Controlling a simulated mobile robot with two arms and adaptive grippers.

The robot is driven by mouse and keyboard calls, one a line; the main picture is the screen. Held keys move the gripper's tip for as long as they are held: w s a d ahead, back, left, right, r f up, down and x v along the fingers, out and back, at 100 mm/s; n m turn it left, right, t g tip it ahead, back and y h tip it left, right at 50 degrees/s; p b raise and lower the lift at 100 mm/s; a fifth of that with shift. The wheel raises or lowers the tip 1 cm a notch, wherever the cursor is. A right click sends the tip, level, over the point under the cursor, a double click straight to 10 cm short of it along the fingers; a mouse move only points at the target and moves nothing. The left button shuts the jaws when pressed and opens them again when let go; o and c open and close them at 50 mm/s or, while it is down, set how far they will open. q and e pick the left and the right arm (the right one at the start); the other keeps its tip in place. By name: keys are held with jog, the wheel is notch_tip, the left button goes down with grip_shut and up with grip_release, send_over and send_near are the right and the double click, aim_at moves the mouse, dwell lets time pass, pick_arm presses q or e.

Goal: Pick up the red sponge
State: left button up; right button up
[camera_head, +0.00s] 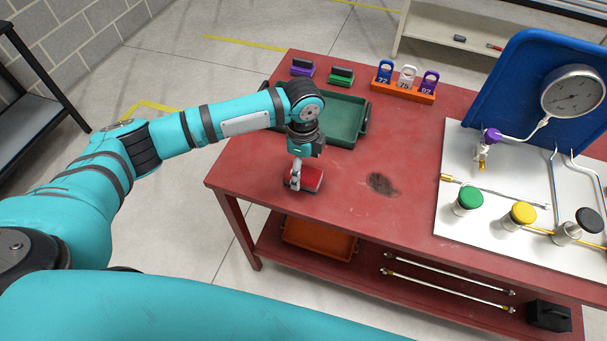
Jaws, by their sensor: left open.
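The red sponge (309,180) lies on the red table top (250,165), close to its front left part. It is a small red block with a pale edge. My left gripper (294,182) points down at the left side of the sponge. Its fingers are open and partly overlap the sponge in the view. I cannot tell whether they touch it. My right gripper is not in view.
A green tray (345,143) stands just behind my left gripper. Purple (302,71) and green (340,80) blocks and an orange rack (403,92) of numbered tags are at the back. A gauge panel (500,215) fills the right side. A dark stain (381,184) marks the otherwise clear middle.

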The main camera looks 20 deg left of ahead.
aim_at(303, 173)
pick_arm(q)
jog(key=f, duration=0.1)
jog(key=f+p, duration=0.1)
jog(key=f, duration=0.3)
jog(key=shift+w, duration=0.35)
jog(key=c, duration=1.1)
